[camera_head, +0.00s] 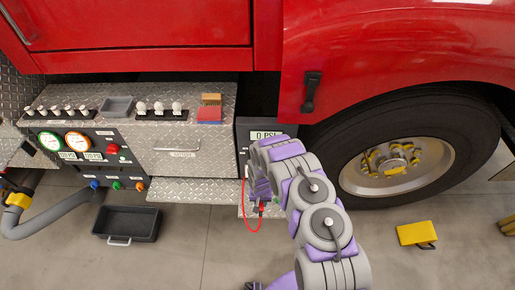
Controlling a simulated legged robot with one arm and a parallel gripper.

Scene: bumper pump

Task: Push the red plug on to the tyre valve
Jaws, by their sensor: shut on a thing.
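My gripper (262,201) points down in front of the metal step below the gauge box, left of the tyre (425,112). It is shut on the small red plug (262,210), which is largely hidden by the fingers. A thin red hose (246,218) loops down from the box side and up to the plug. The plug is well apart from the wheel. The wheel has a silver rim with a yellow-studded hub (392,160). The tyre valve is too small to make out.
A box with a "0 PSI" display (265,134) stands behind my arm. A black tray (128,223) and a yellow block (416,233) lie on the floor. A grey hose (50,220) runs at the left. Floor before the wheel is mostly clear.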

